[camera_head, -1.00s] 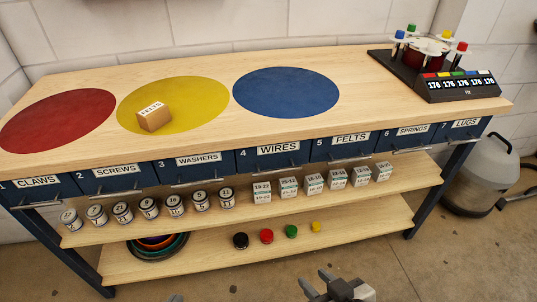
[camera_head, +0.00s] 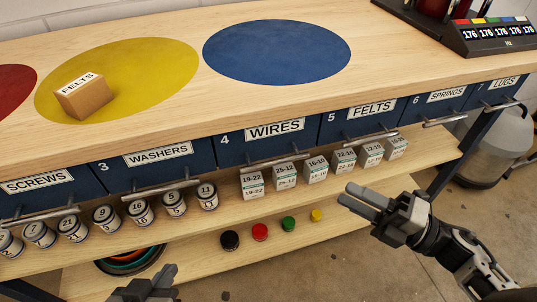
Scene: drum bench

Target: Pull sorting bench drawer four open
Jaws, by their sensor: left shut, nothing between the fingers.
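Drawer four (camera_head: 236,152) is the dark blue front marked 4 WIRES, under the blue disc on the bench. It looks closed, in line with drawers three and five. Its metal bar handle (camera_head: 277,160) runs along the lower front, with no gripper touching it. My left gripper (camera_head: 160,273) is at the bottom edge, below and left of drawer four. It is shut and empty, and partly cut off by the frame. My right gripper (camera_head: 350,199) is in front of the shelves, below drawer five, apart from any handle. Its finger gap is unclear from this angle.
Several white tins and small boxes (camera_head: 252,183) stand on the shelf under the drawers. Coloured caps (camera_head: 260,232) lie on the lower shelf. A FELTS box (camera_head: 84,98) sits on the yellow disc. A grey canister (camera_head: 493,150) stands on the floor at right.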

